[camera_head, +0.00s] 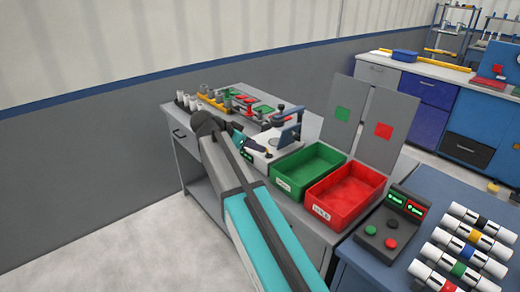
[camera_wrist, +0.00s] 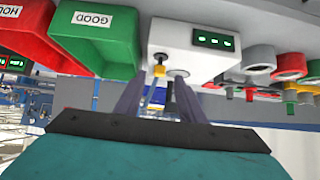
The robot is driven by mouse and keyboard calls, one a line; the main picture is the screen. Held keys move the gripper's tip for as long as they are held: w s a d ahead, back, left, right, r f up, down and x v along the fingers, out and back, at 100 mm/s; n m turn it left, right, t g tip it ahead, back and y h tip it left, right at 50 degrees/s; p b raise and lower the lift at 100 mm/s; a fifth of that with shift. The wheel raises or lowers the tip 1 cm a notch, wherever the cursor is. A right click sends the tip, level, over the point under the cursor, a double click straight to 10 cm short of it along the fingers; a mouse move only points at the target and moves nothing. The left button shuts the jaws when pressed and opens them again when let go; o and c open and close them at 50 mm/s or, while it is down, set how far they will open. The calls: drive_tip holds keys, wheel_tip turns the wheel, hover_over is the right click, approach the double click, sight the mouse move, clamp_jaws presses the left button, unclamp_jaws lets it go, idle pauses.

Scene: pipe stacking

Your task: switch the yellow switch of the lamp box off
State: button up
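The lamp box (camera_wrist: 205,42) is white, with a dark panel of small green lights, and hangs upside down in the wrist view. Its yellow switch (camera_wrist: 159,71) sticks out near the box's edge, beside a round grey knob (camera_wrist: 181,73). My gripper (camera_wrist: 159,84) is open. Its two dark fingers stand apart in front of the box, and the yellow switch shows in the gap between the fingertips. I cannot tell whether a finger touches it. In the head view a white box (camera_head: 262,153) stands beyond my arm, which hides the gripper's fingers and the switch.
A green bin (camera_head: 309,171) and a red bin (camera_head: 345,196) stand beside the box. A black button box (camera_head: 391,223) and several banded white pipes (camera_head: 458,245) lie on the blue table at right.

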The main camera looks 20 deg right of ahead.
drive_tip(key=v, duration=0.8)
drive_tip(key=shift+b, duration=0.35)
